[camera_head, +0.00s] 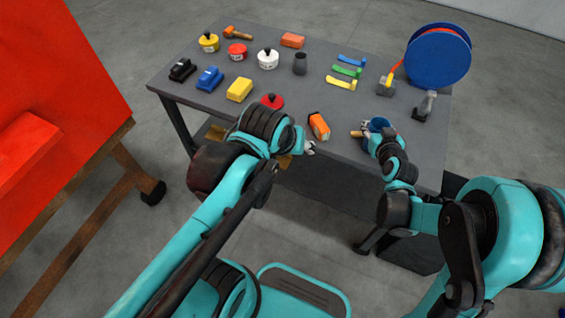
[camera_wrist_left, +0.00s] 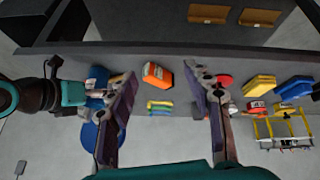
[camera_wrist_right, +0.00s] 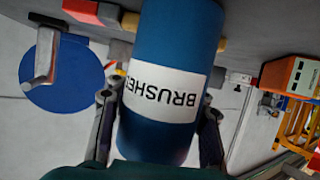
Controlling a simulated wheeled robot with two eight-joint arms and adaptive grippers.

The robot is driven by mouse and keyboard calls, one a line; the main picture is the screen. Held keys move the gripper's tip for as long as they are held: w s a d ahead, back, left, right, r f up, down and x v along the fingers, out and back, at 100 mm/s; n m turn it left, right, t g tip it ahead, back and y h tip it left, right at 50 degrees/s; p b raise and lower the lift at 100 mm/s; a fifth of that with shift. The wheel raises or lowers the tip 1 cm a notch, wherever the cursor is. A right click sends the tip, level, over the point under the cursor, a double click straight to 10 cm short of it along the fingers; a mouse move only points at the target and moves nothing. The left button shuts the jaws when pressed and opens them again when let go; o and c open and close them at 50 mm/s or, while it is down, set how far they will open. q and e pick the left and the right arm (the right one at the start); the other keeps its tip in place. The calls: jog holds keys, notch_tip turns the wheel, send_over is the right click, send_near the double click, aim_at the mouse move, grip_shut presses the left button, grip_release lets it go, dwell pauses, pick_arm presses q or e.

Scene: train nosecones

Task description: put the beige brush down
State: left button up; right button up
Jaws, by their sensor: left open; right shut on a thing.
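A blue can (camera_wrist_right: 165,125) labelled as brushes fills the middle of the right wrist view. My right gripper (camera_wrist_right: 160,105) has a finger on each side of it and is shut on it. In the head view the right gripper (camera_head: 375,142) and blue can (camera_head: 379,123) are at the table's front right. A short beige piece (camera_head: 357,134), perhaps the beige brush, shows just left of the can; I cannot tell if it lies on the table. My left gripper (camera_head: 308,148) is open and empty by the front edge; its spread fingers show in the left wrist view (camera_wrist_left: 162,85).
The grey table (camera_head: 330,103) holds an orange box (camera_head: 319,126) between the grippers and a red-lidded tin (camera_head: 272,101). Scrapers (camera_head: 346,72), a blue reel (camera_head: 438,56) and a trowel-like tool (camera_head: 424,106) lie behind. A red panel (camera_head: 50,110) stands left.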

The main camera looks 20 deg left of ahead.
pick_arm(q)
jog(key=shift+o, duration=0.2)
jog(key=s+f+m, duration=0.1)
jog(key=s+a+f, duration=0.1)
jog(key=s+f+m+t, duration=0.1)
jog(key=f, duration=0.1)
jog(key=shift+s+a+m, duration=0.3)
jog(key=shift+s, duration=0.1)
jog(key=w+d+r+n+g+h, duration=0.25)
jog(key=w+d+n, duration=0.5)
jog(key=w, duration=0.45)
jog(key=w+d+r+n+g+h, duration=0.15)
jog(key=w+d+r+n, duration=0.25)
jog(key=w+d+n, duration=0.45)
jog(key=w+d+f+n+g, duration=0.2)
jog(key=w+d+f+n, duration=0.3)
jog(key=w, duration=0.4)
jog(key=shift+n, duration=0.5)
jog(key=x, duration=0.5)
jog(key=d+x, duration=0.1)
jog(key=x, duration=0.4)
jog(key=shift+w+d+f, duration=0.1)
jog(key=shift+d, duration=0.05)
grip_shut()
